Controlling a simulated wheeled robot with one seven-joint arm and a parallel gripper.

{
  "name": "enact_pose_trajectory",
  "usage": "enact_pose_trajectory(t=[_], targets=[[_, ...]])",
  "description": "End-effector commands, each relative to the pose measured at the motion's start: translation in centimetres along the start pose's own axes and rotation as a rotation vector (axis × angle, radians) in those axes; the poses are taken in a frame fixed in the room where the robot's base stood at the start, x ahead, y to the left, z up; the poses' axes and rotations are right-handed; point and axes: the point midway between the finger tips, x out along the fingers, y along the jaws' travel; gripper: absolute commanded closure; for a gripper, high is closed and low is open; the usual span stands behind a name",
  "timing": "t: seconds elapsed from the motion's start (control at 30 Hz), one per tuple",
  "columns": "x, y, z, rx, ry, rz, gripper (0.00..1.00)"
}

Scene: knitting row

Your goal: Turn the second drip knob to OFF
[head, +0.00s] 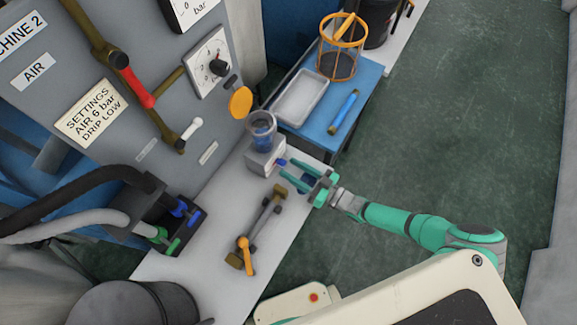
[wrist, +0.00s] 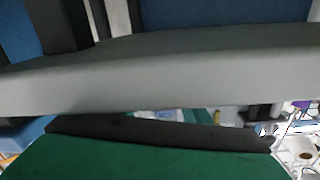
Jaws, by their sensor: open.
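A round black knob (head: 217,67) sits on a white marked dial plate (head: 209,62) on the grey machine panel, in the head view. A small blue-and-red piece (head: 281,162) sticks out of the right side of the pale block under a clear cup (head: 261,128) with blue contents. I cannot tell which of these is the second drip knob, nor read its setting. My gripper (head: 287,171) is open and empty, its green fingers close to the blue-and-red piece. I cannot tell whether they touch it. The wrist view shows no knob clearly; a close grey band crosses it.
A bar with brass ends and an orange handle (head: 244,243) lies on the grey ledge (head: 216,224). Black and pale hoses run to the ledge's left. A blue table (head: 364,78) behind holds a tray (head: 300,98), a blue tube (head: 343,111) and an orange wire basket (head: 340,46). Green floor lies open right.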

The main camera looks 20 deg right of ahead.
Motion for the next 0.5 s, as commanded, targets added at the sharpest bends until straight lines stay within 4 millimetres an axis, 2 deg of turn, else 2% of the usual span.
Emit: enact_pose_trajectory(t=[0.2,0.5], targets=[[1.8,0.0,0.0,0.0,-0.001,0.0,0.57],[2.0,0.0,0.0,0.0,0.0,0.002,0.57]])
